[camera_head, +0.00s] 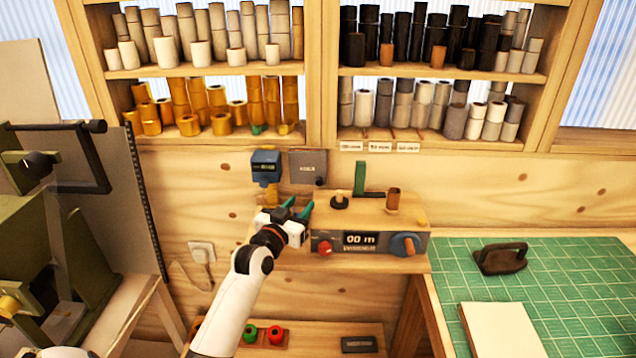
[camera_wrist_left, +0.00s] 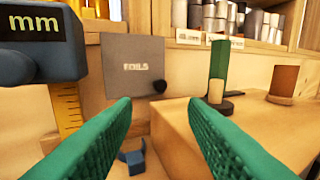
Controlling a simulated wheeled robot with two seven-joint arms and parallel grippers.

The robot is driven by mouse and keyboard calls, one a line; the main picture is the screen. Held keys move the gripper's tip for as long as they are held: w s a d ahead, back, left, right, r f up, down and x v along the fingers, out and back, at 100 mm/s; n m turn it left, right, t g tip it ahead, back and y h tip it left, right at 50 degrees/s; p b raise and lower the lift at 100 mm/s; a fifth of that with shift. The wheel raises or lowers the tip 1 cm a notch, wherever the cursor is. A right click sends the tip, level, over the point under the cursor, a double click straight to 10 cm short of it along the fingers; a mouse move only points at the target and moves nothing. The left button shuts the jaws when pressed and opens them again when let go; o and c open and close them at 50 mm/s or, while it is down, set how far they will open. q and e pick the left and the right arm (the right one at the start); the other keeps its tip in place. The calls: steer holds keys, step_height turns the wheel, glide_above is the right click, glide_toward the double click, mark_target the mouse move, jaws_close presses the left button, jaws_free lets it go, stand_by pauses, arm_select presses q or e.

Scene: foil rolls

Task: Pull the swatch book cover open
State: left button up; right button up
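The swatch book is a grey square cover lettered "FOILS" with a dark knob at its lower right (camera_head: 307,166). It lies flat and shut against the wooden wall, left of centre in the wrist view (camera_wrist_left: 128,62). My left gripper (camera_head: 297,207) has green ribbed fingers, spread apart and empty. It is just below and in front of the cover, apart from it. In the left wrist view the fingers (camera_wrist_left: 159,106) point toward the wall, with the cover's knob above and between the tips. My right gripper is not in view.
A blue gauge marked "mm" (camera_head: 266,166) hangs just left of the book. A wooden-topped machine (camera_head: 370,240) with a display stands close at right, with a green upright, a peg and a brown roll on it. Shelves of foil rolls (camera_head: 200,72) are above.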

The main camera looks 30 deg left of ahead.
mark_target(318, 183)
arm_select(q)
steer(key=w, duration=0.3)
steer(key=w+a+p, duration=0.1)
steer(key=w, duration=0.6)
steer(key=shift+a, duration=0.3)
jaws_close()
